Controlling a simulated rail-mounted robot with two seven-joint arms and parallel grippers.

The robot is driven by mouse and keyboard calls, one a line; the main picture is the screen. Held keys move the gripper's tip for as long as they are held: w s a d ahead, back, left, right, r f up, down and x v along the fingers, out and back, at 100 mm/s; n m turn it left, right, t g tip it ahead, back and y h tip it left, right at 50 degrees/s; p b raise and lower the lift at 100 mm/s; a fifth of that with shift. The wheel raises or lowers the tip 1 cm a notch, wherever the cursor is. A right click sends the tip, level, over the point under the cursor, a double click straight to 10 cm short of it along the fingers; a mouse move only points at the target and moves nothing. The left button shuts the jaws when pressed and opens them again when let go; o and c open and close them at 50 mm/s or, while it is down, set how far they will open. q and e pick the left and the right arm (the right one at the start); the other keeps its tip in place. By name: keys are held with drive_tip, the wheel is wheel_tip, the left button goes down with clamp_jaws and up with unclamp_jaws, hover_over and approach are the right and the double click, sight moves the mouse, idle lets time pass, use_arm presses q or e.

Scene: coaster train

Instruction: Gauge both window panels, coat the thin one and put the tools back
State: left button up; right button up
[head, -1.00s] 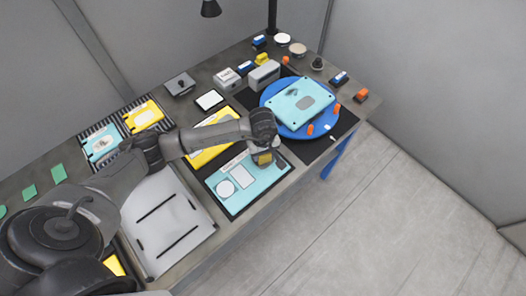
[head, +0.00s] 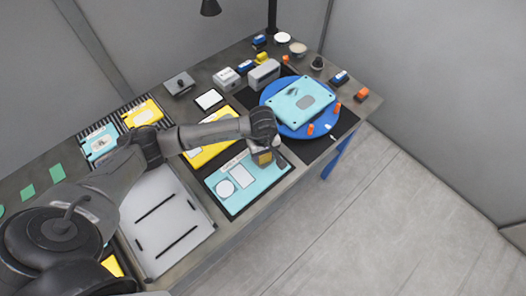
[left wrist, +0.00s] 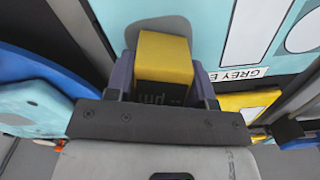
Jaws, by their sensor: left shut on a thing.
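My left gripper (head: 264,150) is shut on a yellow block-shaped tool (left wrist: 163,58), which shows between the fingers in the left wrist view with part of a dark marking. It is over the right part of a teal board (head: 213,192) with pale outlined shapes and a label reading "GREY E…"; I cannot tell whether the tool touches it. A teal panel (head: 287,107) with a grey patch lies on a blue round turntable (head: 269,92). Another teal panel (head: 98,148) and a yellow panel (head: 142,113) sit in dark ribbed racks at the left. My right gripper is not in view.
A yellow board (head: 195,158) lies partly behind my arm. A pale tray (head: 172,210) with dark slots is at the front. Grey blocks (head: 263,75) stand behind the turntable, with orange pieces (head: 362,95) around it.

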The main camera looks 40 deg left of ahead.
use_arm(q)
drive_tip(key=shift+f, duration=0.15)
idle(0.7)
drive_tip(key=o, duration=1.1)
drive_tip(key=shift+r+p, duration=1.65)
drive_tip(key=shift+r, duration=1.35)
